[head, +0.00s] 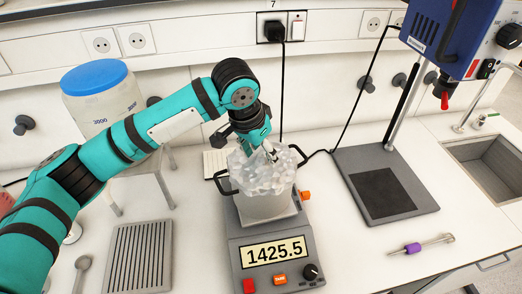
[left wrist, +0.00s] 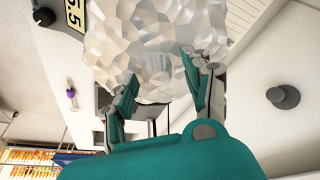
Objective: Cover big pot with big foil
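The big pot (head: 264,208) is pale grey with dark side handles and stands on a scale. The big foil (head: 262,178), crumpled and shiny, lies over the pot's top and hides its opening. It also fills the upper middle of the left wrist view (left wrist: 145,40). My left gripper (head: 269,152) is at the foil's upper back side. In the left wrist view my left gripper (left wrist: 163,68) has its two fingers spread apart against or just in front of the foil; exact contact is unclear. My right gripper is not in view.
The scale (head: 275,240) reads 1425.5. A grey grooved mat (head: 140,258) and a spoon (head: 82,266) lie to the left. A blue-lidded container (head: 102,98) stands behind my arm. A stirrer stand base (head: 385,188), a purple-handled tool (head: 413,247) and a sink (head: 488,165) are right.

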